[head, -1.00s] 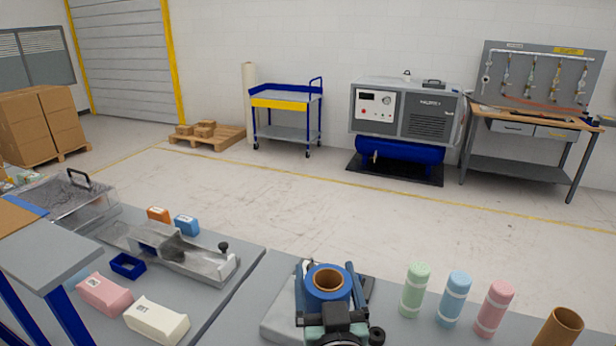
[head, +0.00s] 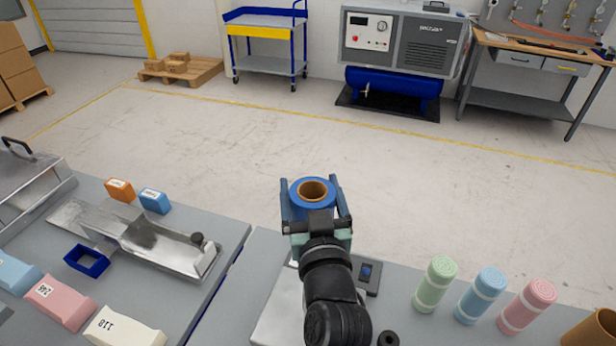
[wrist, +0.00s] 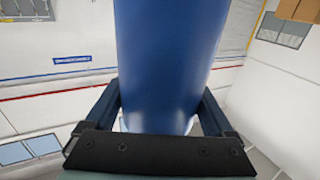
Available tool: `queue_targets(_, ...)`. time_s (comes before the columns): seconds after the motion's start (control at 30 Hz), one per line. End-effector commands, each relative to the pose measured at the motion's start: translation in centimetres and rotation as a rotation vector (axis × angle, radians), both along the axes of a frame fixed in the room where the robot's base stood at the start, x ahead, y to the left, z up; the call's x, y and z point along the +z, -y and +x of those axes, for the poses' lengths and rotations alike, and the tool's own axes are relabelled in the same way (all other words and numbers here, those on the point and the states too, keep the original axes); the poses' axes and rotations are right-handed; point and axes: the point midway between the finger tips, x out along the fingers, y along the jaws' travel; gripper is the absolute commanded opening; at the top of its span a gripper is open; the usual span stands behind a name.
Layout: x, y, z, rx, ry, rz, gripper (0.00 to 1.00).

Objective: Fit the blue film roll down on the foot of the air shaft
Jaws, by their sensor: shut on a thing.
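The blue film roll (head: 312,193) is upright in my gripper (head: 315,200), its brown hollow core facing up. My gripper is shut on it, one finger on each side, beyond the far edge of the bench in the head view. In the wrist view the blue film roll (wrist: 168,60) fills the middle between the fingers (wrist: 165,115). The air shaft and its foot cannot be made out; my arm covers part of the grey machine base (head: 275,310) on the bench.
Green (head: 436,285), blue (head: 481,295) and pink (head: 527,306) rolls stand to the right, near a brown tube (head: 592,335). A metal tray fixture (head: 150,240) and small blocks are on the left. The floor beyond the bench is clear.

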Motion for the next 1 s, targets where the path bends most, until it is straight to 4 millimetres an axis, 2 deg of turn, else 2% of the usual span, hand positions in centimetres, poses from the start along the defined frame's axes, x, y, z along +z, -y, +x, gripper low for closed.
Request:
queue_targets(0.63,-4.4,0.0,0.0,-0.001,0.003,0.0,0.0)
queue_targets(0.7,-4.0,0.0,0.0,-0.001,0.004,0.001,0.0)
queue_targets(1.0,-4.2,0.0,0.0,-0.001,0.004,0.001,0.0)
